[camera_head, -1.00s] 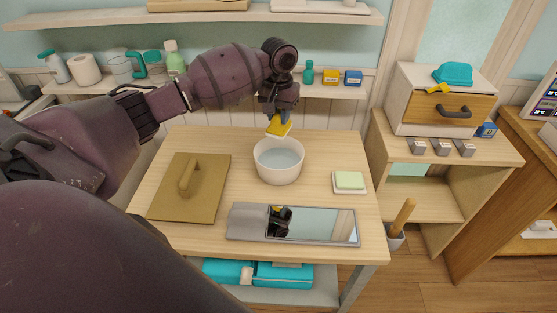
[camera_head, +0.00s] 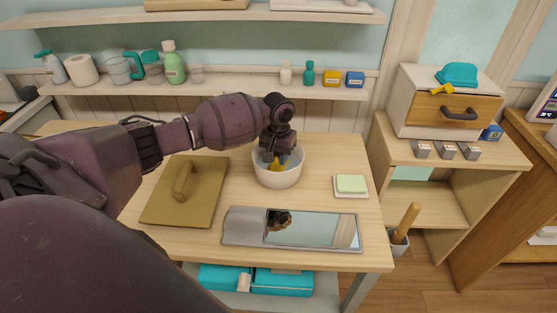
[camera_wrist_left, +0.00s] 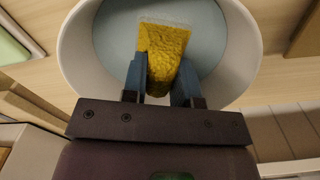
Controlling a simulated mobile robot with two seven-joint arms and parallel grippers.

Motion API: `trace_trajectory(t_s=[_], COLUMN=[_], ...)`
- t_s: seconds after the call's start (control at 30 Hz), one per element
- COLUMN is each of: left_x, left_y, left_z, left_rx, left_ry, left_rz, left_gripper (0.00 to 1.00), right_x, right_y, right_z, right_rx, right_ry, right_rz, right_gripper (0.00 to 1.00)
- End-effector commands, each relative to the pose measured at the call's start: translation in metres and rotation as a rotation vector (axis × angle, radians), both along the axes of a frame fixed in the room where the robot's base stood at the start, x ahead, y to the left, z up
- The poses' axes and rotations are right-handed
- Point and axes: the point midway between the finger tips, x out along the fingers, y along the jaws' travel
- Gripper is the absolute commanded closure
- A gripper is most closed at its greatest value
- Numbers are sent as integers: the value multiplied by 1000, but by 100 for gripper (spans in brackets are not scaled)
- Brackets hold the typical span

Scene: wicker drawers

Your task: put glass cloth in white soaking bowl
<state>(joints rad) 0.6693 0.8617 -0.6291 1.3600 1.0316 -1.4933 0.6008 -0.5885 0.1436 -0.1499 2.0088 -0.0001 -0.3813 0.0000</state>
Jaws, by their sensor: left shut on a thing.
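The glass cloth (camera_wrist_left: 165,50) is yellow with a pale far edge. My left gripper (camera_wrist_left: 160,80) is shut on it, with one blue finger on each side. In the head view the left gripper (camera_head: 278,158) reaches down into the white soaking bowl (camera_head: 279,180), and a bit of yellow shows between its fingers. In the left wrist view the bowl's rim (camera_wrist_left: 248,50) surrounds the cloth, and pale blue water (camera_wrist_left: 208,35) shows beneath it. I cannot tell whether the cloth touches the water. My right gripper is not in view.
On the table, a brown board with a handle (camera_head: 205,205) lies left of the bowl. A green sponge on a white dish (camera_head: 351,185) lies to the right. A mirror-like tray (camera_head: 310,230) lies in front. A shelf (camera_head: 230,90) with bottles runs behind.

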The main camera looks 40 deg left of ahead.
Motion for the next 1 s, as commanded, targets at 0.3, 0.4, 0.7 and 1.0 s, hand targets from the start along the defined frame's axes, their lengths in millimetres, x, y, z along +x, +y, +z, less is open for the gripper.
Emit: trace_trajectory(t_s=[0.3,0.4,0.7,1.0], left_x=[0,0,0,0], left_y=[0,0,0,1], left_z=[-12,-13,-15,-12], left_rx=[0,0,1,1], left_ry=[-1,0,-1,-1], left_rz=[-1,0,0,-1], left_gripper=[95,95,48,48], right_x=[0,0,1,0], right_y=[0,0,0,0], right_z=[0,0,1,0], right_rx=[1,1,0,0], right_ry=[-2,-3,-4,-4], right_rz=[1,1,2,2], right_gripper=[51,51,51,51])
